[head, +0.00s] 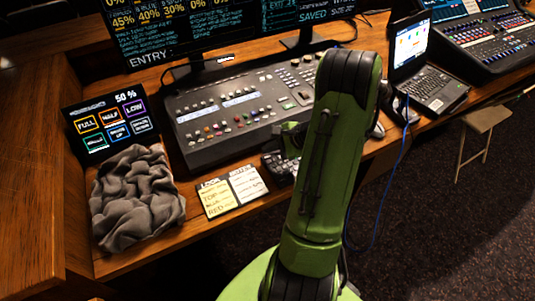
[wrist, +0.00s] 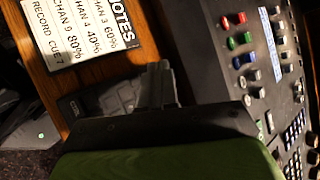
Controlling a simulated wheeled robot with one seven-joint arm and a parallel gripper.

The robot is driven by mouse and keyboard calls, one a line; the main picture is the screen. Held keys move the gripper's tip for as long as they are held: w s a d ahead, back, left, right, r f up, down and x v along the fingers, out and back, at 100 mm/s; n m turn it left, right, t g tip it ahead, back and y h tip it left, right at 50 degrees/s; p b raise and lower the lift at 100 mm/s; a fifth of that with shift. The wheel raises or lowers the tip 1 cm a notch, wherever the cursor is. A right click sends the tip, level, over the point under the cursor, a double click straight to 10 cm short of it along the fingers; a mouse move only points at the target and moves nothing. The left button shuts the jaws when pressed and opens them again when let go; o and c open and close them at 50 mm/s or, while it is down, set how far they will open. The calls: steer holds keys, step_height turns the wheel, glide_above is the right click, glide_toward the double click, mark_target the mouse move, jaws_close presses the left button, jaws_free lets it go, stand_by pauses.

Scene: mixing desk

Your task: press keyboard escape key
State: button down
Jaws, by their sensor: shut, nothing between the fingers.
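The black keyboard (head: 279,168) lies near the desk's front edge in the head view, just left of my green arm, which hides much of it. A dark corner beside my fingers in the wrist view (wrist: 72,106) looks like part of it. The escape key cannot be made out in either view. My gripper (wrist: 158,72) is shut and empty, over the desk strip between the notes and the mixing console. In the head view my gripper is mostly behind my arm, close to the keyboard. Whether it touches a key cannot be told.
The mixing console (head: 225,110) stands behind the keyboard, with monitors above. Note sheets (head: 231,192), a crumpled grey cloth (head: 135,197) and a button touchscreen (head: 108,123) lie to the left.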

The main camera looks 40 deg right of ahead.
step_height(320, 180, up, 5)
steer(key=p, duration=0.4)
steer(key=shift+p, duration=0.3)
steer(key=shift+a, duration=0.1)
stand_by(0.4)
